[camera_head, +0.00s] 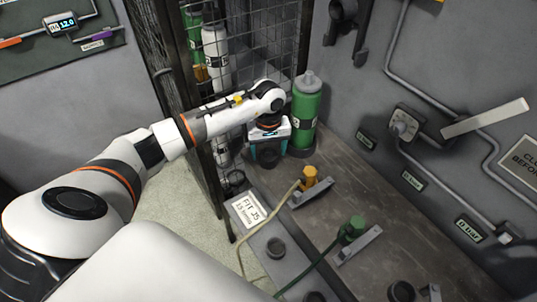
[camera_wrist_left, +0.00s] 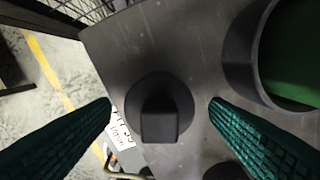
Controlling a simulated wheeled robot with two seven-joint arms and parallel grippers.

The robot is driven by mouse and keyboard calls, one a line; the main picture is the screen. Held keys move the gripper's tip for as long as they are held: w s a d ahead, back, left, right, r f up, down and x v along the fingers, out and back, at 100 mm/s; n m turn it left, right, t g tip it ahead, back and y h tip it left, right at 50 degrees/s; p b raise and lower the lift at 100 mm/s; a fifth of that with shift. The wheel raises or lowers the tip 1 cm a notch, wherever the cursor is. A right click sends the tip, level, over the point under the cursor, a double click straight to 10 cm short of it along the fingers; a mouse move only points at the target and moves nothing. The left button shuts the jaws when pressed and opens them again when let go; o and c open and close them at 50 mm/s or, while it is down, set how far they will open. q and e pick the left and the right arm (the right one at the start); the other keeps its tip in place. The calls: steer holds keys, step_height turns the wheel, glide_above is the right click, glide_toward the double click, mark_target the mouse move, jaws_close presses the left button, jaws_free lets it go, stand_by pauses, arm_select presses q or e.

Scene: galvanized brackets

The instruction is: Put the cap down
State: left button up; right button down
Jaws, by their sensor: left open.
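My left gripper (camera_head: 268,150) reaches in from the left and points down at the bench beside a green bottle. In the left wrist view its two teal ribbed fingers (camera_wrist_left: 160,105) are spread apart. A black round cap (camera_wrist_left: 160,110) with a raised ridge sits on the grey surface between the fingers. A gap shows on each side of it, and neither finger appears to touch it. In the head view the gripper hides this cap. My right gripper is in neither view.
The green bottle (camera_head: 305,105) stands close to the right of the gripper. A mesh cage (camera_head: 262,45) is behind. An orange connector (camera_head: 309,176) and a green connector (camera_head: 352,229) with hoses are nearer, beside a label plate (camera_head: 249,209). Bare bench (camera_head: 360,185) lies right.

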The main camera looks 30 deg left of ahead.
mark_target(268, 150)
arm_select(q)
step_height(268, 150, up, 10)
steer(key=shift+f+b, duration=0.1)
steer(key=shift+b, duration=0.7)
steer(key=shift+s, duration=0.1)
